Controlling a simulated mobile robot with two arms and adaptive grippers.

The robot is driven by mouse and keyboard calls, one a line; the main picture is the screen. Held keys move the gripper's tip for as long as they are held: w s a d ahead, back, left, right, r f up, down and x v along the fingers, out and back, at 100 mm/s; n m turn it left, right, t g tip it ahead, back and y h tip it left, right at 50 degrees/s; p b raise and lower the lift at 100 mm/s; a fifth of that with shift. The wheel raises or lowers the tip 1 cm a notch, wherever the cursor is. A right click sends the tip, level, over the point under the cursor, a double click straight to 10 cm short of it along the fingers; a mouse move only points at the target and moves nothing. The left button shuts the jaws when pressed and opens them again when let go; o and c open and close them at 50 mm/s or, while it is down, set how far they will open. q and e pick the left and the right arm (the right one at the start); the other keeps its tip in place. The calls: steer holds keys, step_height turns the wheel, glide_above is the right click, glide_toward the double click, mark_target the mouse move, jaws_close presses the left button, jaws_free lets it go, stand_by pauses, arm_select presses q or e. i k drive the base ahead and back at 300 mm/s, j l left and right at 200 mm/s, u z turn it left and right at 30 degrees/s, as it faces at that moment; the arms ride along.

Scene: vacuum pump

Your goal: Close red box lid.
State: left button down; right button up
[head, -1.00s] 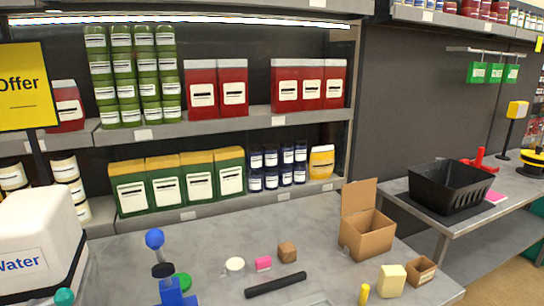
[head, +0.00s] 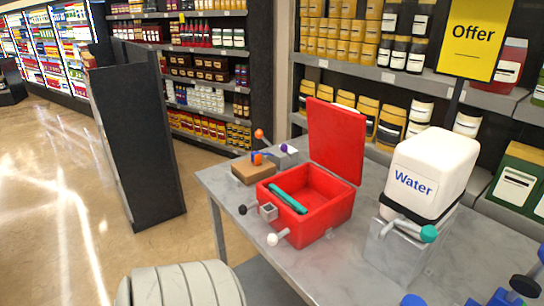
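The red box (head: 323,223) stands on the grey table in the head view. Its red lid (head: 336,139) is open, standing nearly upright and leaning slightly back at the far side. A teal rod (head: 288,199) lies inside the box, along its left part. A small grey block (head: 269,211) and a white ball-ended piece (head: 279,238) show at the box's near left side. Neither of my grippers is in view.
A ribbed pale shape (head: 182,288) is at the bottom. Floor at left is open.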

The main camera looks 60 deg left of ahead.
mark_target(338, 131)
steer(key=u, duration=1.65)
steer(key=j+u, duration=0.1)
